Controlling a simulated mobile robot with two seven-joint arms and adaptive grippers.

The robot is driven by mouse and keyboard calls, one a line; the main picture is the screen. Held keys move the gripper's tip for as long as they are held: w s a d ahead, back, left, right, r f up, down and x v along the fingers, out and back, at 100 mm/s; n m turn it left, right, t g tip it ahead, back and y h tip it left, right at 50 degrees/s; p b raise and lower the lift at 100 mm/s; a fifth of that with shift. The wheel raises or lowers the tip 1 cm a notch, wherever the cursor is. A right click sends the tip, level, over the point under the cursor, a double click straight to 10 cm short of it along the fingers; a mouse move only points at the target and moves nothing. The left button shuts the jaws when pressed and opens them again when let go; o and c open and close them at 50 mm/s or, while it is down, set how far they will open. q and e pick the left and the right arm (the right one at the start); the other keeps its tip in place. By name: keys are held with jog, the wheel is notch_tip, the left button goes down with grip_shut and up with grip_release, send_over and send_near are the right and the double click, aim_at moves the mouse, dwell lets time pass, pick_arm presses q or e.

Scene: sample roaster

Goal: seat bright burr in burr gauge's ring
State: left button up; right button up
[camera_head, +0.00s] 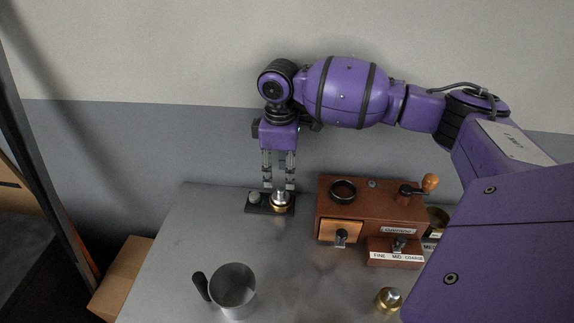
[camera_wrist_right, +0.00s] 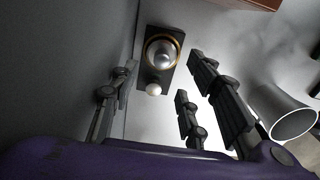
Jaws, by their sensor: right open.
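The burr gauge (camera_head: 256,209) is a dark plate near the back edge of the bench, with a pale knob at its left and a brass ring (camera_head: 281,208). The bright burr (camera_head: 279,197), silver and rounded, stands inside the ring. In the right wrist view, the burr (camera_wrist_right: 161,52) is encircled by the ring on the dark gauge plate (camera_wrist_right: 150,76). I cannot tell whether it is fully down. My right gripper (camera_head: 278,187) points down just above the burr. Its fingers (camera_wrist_right: 160,78) are apart and hold nothing. My left gripper is out of view.
A wooden grinder (camera_head: 360,207) with a crank and drawer stands right of the gauge. A brass-and-silver piece (camera_head: 388,298) sits at the front right. A grey metal cup (camera_head: 233,287) with a dark handle stands at front left. Bench between is clear.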

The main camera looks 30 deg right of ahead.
aim_at(281, 188)
notch_tip(281, 188, up, 5)
jog(key=shift+f, duration=0.1)
dwell(0.7)
